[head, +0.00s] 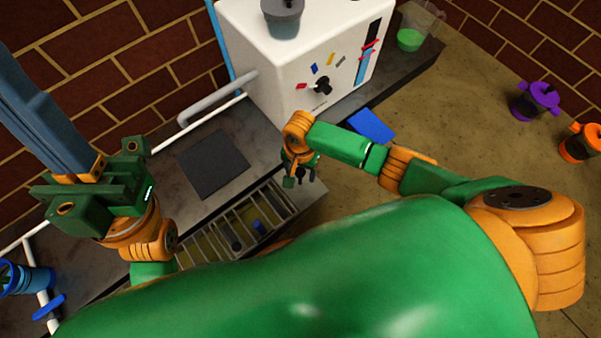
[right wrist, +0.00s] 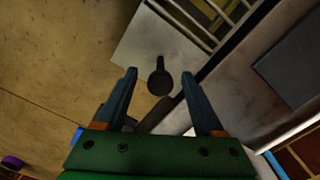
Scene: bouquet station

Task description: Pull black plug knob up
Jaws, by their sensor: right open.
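A black knob with a round head and a narrow stem (right wrist: 160,84) shows in the right wrist view, above a light grey metal surface at the end of a slatted rack. My right gripper (right wrist: 159,73) is open, its two fingers on either side of the knob in that view; I cannot tell how far beyond the fingertips the knob lies. In the head view my right gripper (head: 300,178) points down at the counter's end and hides this spot. My left gripper (head: 40,110) is raised at the upper left, its blue-grey fingers close together or overlapping.
A white machine (head: 290,60) with a black dial (head: 321,86) stands behind. The slatted rack (head: 275,205) and a dark square plate (head: 213,163) lie left of my right gripper. A blue block (head: 371,125) lies to the right. Purple (head: 535,100) and orange (head: 580,143) items stand far right.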

